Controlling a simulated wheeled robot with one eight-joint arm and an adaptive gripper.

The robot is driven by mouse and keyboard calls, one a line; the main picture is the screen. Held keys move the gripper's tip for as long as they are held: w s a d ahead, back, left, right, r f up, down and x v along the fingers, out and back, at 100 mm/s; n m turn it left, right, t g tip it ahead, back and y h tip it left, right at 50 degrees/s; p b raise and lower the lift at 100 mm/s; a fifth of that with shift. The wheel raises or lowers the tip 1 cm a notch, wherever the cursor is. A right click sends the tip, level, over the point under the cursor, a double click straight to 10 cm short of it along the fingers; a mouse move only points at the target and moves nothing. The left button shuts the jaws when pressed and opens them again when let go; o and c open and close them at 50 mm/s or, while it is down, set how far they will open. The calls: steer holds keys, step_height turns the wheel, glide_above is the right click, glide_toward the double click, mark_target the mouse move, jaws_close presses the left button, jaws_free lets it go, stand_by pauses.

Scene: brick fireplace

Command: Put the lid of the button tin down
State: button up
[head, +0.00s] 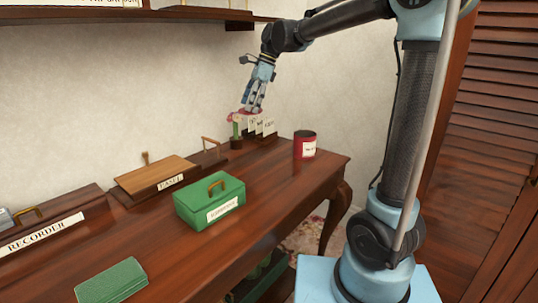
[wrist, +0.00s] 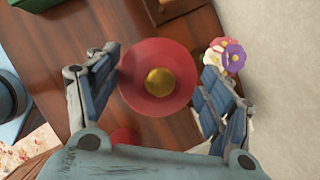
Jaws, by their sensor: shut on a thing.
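My gripper (head: 255,106) is above the far back part of the desk, near the wall. In the wrist view my gripper (wrist: 160,95) is shut on a round red lid (wrist: 136,98) with a gold knob (wrist: 159,82), one finger on each side. In the head view only a sliver of red shows below the fingers. The red tin (head: 304,146) with a white label stands upright on the desk, right of the gripper. A bit of red (wrist: 124,136) below the lid in the wrist view may be this tin.
Card holders (head: 262,128) and a small potted flower (head: 236,130) stand below my gripper; its blooms show in the wrist view (wrist: 228,55). A green box (head: 210,202), an easel tray (head: 155,174) and a green block (head: 111,281) sit on the desk. Its front right is clear.

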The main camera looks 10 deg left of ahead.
steer(key=w+d+f+m, duration=0.1)
steer(key=w+d+f, duration=0.4)
steer(key=f, duration=0.3)
steer(key=shift+d+t, duration=0.25)
steer(key=shift+t, duration=0.05)
steer(key=shift+m, duration=0.3)
steer(key=f, duration=0.5)
steer(key=shift+w+d+f, duration=0.1)
steer(key=shift+w+d, duration=0.05)
steer(key=shift+w, duration=0.1)
steer(key=shift+f, duration=2.7)
steer(key=o, duration=0.7)
steer(key=shift+c, duration=0.2)
steer(key=shift+r, duration=0.1)
